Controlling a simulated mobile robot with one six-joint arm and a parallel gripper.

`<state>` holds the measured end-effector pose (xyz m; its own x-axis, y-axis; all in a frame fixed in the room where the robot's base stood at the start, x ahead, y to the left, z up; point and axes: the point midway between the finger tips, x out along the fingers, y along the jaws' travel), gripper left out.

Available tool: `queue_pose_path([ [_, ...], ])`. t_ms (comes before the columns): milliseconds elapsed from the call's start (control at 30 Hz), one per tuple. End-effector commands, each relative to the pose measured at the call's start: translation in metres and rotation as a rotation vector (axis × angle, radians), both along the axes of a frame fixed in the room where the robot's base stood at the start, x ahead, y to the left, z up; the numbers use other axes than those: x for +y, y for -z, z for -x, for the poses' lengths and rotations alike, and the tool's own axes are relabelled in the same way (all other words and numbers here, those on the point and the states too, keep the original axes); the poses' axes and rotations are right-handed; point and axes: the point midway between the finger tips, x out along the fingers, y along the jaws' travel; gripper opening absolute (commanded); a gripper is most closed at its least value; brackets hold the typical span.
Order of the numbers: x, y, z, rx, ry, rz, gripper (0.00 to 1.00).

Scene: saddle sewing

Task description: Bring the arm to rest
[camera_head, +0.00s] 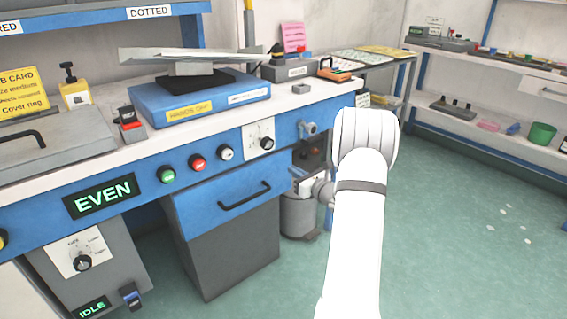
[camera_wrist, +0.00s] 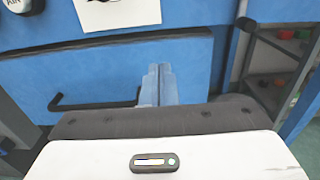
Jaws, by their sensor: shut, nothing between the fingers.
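My gripper (camera_wrist: 158,86) shows in the wrist view with its two slim fingers together and nothing between them. It points toward the blue drawer front (camera_wrist: 195,60), to the right of the black drawer handle (camera_wrist: 95,104). I cannot tell the exact gap to the drawer, and I see no hold on the handle.
The bench carries a blue block (camera_head: 200,98) with a grey plate on top. Green and red buttons (camera_head: 198,163) and a panel reading EVEN (camera_head: 100,197) line its front. A grey bin (camera_head: 298,215) stands below. Shelves (camera_head: 480,115) stand at the right; the green floor (camera_head: 450,230) between is open.

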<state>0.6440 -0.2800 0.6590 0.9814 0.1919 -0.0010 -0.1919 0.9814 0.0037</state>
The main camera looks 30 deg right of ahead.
Motion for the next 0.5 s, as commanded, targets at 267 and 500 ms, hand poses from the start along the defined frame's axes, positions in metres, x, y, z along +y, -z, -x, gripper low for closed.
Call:
queue_pose_path([
  [267,-0.009,-0.001,0.042,0.000,0.002,0.000,0.00],
  [500,-0.009,0.000,0.048,0.001,-0.001,0.000,0.00],
])
